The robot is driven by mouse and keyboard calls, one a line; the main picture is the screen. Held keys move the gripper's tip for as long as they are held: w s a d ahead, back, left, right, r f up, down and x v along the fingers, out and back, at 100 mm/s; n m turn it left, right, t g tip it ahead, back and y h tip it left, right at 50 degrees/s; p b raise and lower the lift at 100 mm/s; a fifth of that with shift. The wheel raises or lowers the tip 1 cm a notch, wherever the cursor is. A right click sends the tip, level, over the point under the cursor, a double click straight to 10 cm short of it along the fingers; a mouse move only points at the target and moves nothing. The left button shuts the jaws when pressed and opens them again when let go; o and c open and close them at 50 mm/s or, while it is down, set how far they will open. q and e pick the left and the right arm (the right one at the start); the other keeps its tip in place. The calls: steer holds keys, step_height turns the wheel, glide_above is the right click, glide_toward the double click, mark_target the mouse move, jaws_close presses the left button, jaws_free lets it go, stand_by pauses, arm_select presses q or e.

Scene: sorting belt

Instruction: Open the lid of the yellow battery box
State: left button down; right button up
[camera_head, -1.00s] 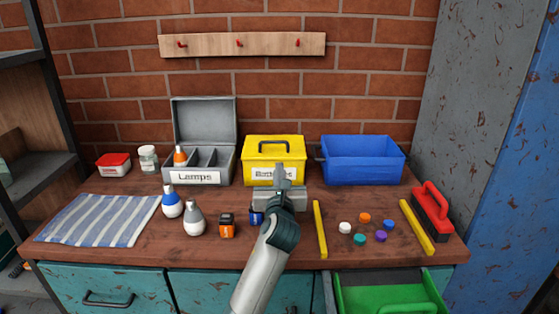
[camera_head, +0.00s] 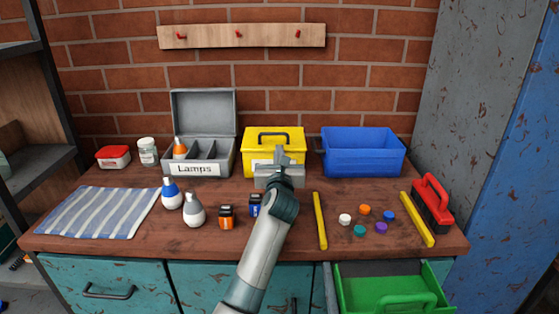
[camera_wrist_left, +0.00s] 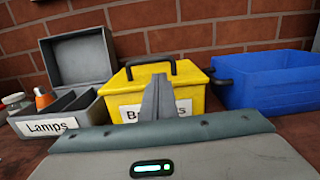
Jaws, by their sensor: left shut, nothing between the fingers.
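The yellow battery box (camera_head: 265,136) stands at the back middle of the bench with its lid down and a dark handle (camera_head: 273,134) on top. My left gripper (camera_head: 279,151) is shut and empty in front of the box, its fingertips overlapping the front face in the head view. In the left wrist view, the fingers (camera_wrist_left: 158,95) stand before the white label of the box (camera_wrist_left: 193,93) and hide part of it. I cannot tell whether the fingertips touch the box. My right gripper is not in view.
The open grey Lamps box (camera_head: 213,156) stands close left and the blue bin (camera_head: 362,153) close right of it. Bulbs, batteries, yellow bars (camera_head: 320,220) and coloured caps lie in front. An open green drawer (camera_head: 390,290) is at the lower right.

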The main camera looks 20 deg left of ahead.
arm_select(q)
steer(key=shift+x, duration=2.25)
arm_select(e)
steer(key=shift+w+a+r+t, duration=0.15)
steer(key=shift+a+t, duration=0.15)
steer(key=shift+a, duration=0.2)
arm_select(q)
steer(key=shift+r, duration=0.1)
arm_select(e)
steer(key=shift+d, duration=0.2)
